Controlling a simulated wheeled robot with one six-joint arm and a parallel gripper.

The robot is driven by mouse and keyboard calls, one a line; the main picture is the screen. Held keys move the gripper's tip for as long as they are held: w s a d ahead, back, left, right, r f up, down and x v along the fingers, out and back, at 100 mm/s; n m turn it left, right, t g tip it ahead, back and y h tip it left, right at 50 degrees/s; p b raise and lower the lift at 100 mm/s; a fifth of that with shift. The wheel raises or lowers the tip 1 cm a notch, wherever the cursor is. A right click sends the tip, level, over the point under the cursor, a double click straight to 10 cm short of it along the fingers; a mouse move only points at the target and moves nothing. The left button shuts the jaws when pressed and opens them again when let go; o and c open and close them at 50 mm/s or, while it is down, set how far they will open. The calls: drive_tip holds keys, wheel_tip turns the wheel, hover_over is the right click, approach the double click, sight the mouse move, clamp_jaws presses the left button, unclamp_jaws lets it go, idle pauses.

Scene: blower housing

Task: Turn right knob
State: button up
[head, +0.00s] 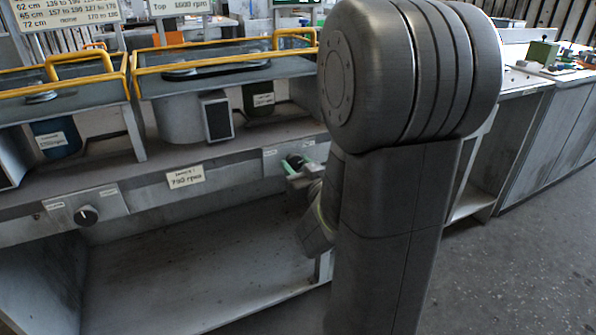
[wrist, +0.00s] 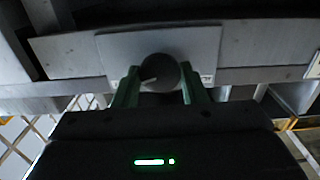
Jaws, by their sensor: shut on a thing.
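The right knob (wrist: 159,73) is a dark round knob with a pale pointer line, on a light plate (wrist: 205,47) in the wrist view. My gripper (wrist: 158,88) has green fingers on either side of the knob and is shut on it.
A label reading 790 rpm (head: 185,177) is on the bench front between the plates. Yellow rails (head: 225,60) run along the trays above. The shelf (head: 190,270) under the bench looks empty. Open floor (head: 530,210) lies to the right.

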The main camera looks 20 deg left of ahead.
drive_tip(key=shift+m+b, duration=0.95)
drive_tip(key=shift+m, duration=1.25)
drive_tip(key=shift+r, duration=0.1)
drive_tip(key=o, duration=1)
drive_tip(key=shift+c, duration=0.2)
